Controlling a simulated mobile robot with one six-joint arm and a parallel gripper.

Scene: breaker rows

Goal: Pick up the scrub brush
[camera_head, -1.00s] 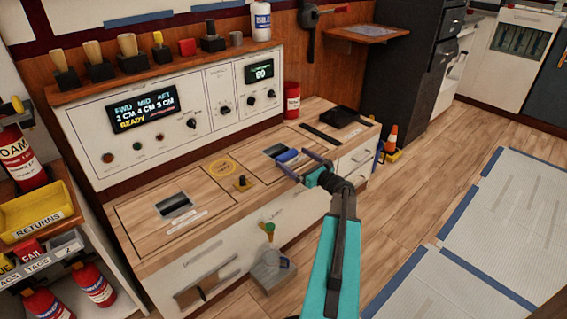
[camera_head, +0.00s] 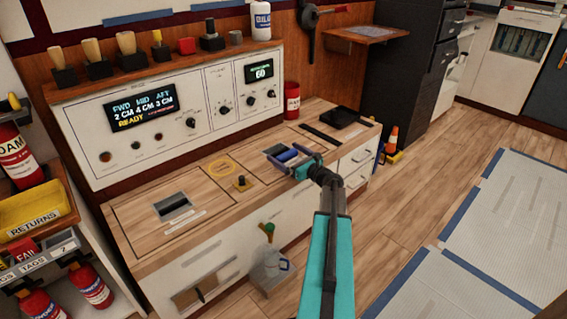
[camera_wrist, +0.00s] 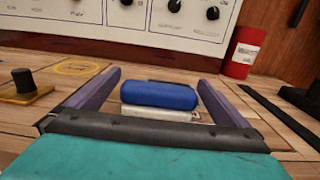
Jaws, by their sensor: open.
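The scrub brush (camera_head: 287,155) looks like a rounded blue block and lies on the wooden counter (camera_head: 225,203). In the wrist view the blue brush (camera_wrist: 158,95) lies crosswise between my fingers, with a pale strip along its near lower side. My gripper (camera_head: 279,151) is open, low over the counter, with one finger on each side of the brush. The wrist view shows a gap between each finger and the brush's ends, and nothing is gripped (camera_wrist: 160,78).
A knob on a yellow base (camera_head: 241,183) stands left of the gripper. A red can (camera_head: 291,100) stands behind, by the control panel (camera_head: 185,115). A black tray-like item (camera_head: 346,116) lies to the right. The counter around the brush is mostly clear.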

